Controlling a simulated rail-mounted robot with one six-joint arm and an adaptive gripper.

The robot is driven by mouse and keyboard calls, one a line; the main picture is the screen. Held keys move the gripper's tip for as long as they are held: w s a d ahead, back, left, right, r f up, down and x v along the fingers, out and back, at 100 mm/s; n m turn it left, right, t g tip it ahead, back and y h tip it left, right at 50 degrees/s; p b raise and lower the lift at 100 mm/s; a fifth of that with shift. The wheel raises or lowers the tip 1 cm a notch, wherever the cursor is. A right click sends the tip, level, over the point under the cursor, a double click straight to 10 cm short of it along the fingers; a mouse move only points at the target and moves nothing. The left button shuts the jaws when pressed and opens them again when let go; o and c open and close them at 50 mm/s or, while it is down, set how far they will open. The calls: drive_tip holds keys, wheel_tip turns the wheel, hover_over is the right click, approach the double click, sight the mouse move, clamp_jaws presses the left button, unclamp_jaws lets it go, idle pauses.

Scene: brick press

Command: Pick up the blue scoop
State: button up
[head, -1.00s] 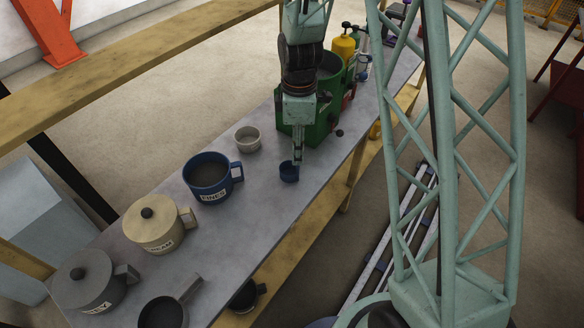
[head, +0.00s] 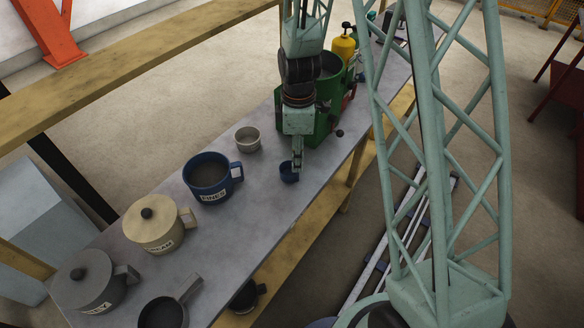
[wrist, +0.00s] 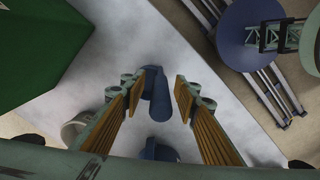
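The small blue scoop (head: 287,175) sits on the grey bench, just in front of the green machine. In the wrist view its blue handle (wrist: 159,108) stands out between my fingers, with its cup partly hidden behind the left finger. My gripper (head: 297,166) points down at the scoop, and its fingertips overlap the scoop's far edge in the head view. In the wrist view my gripper (wrist: 162,82) is open, with a clear gap on the right of the handle. The left finger is close to the scoop; I cannot tell whether they touch.
A blue pot labelled FINES (head: 208,178) and a small grey bowl (head: 248,139) stand left of the scoop. The green machine (head: 321,125) is close behind my gripper. A cream pot (head: 152,225), a grey pot (head: 90,283) and a dark pan (head: 163,312) stand nearer.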

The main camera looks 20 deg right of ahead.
drive_tip(key=shift+f, duration=1.05)
clamp_jaws()
